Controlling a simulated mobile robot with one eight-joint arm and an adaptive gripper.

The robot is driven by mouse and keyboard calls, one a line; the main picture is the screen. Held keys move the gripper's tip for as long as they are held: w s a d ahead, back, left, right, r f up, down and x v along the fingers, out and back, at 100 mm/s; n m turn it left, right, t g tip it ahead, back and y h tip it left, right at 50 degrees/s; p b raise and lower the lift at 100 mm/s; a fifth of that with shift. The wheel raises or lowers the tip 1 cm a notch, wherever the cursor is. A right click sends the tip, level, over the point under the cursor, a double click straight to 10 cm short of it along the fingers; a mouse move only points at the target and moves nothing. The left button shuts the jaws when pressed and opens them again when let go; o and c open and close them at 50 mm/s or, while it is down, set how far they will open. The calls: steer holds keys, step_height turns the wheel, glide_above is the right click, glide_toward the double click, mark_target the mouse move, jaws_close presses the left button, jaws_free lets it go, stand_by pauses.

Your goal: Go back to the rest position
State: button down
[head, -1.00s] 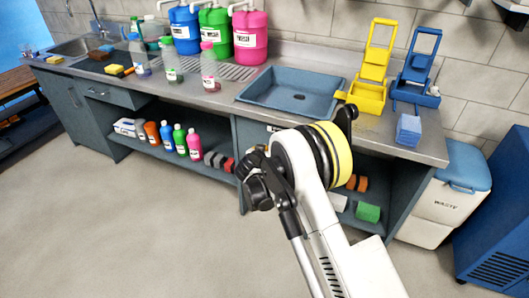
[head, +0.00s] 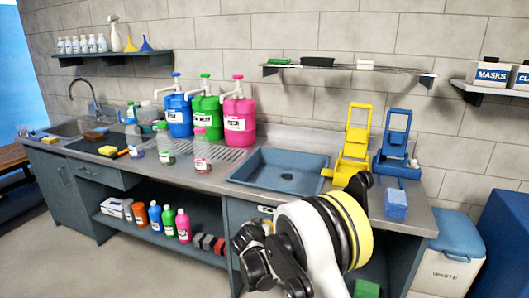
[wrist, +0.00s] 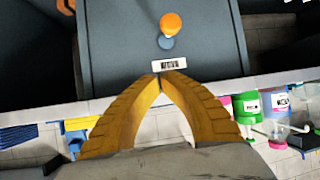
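My gripper (wrist: 160,76) shows in the wrist view as two yellow-brown curved fingers whose tips meet. It is shut, and nothing shows between the fingers. Beyond the tips is a dark blue-grey cabinet front (wrist: 120,50) with a small white label (wrist: 169,64) and a round orange thing (wrist: 171,24). In the head view my arm, white with a yellow band, rises at the bottom in front of the counter. I cannot make out the gripper fingers there.
A long metal counter (head: 290,205) carries a blue basin (head: 279,171), coloured jugs (head: 207,117), spray bottles, a yellow stand (head: 353,147) and a blue stand (head: 397,147). A waste bin (head: 449,255) stands to the right. Wall shelves (head: 345,70) hang above. Open floor (head: 150,272) lies at front left.

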steer(key=s+d+r+g, duration=0.3)
steer(key=s+d+r, duration=1.2)
steer(key=s+r, duration=0.3)
steer(key=s+d+n+g+y, duration=0.1)
steer(key=s+d, duration=0.1)
steer(key=s, duration=1.1)
steer(key=s+d+n+g+y, duration=0.1)
steer(key=s+d, duration=0.1)
steer(key=s, duration=1.1)
steer(key=shift+s+d+f+y, duration=0.3)
steer(key=shift+s+d+f, duration=0.05)
steer(key=shift+d, duration=0.05)
